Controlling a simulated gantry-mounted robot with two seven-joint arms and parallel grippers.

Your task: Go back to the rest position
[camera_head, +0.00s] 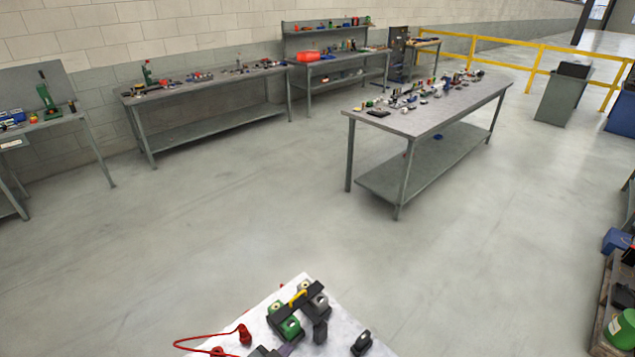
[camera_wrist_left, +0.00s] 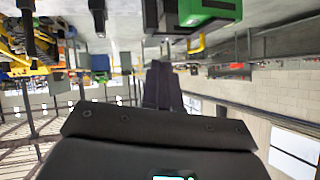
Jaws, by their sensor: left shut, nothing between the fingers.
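My left gripper (camera_head: 283,347) shows only as a dark grey tip at the bottom edge of the head view, close to a green and black block (camera_head: 288,328) on the white tabletop. In the left wrist view the left gripper's fingers (camera_wrist_left: 162,75) are together with nothing between them. The green and black block (camera_wrist_left: 207,10) hangs at the top of that upside-down view, apart from the fingertips as far as I can tell. The rest of the left arm is out of the head view. My right gripper is in neither view.
The white tabletop (camera_head: 262,308) also bears a black bar with a yellow handle (camera_head: 299,296), a red cable (camera_head: 205,337) and small black parts (camera_head: 361,343). A wooden crate (camera_head: 598,318) stands at right. Grey workbenches (camera_head: 430,118) stand farther off across clear floor.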

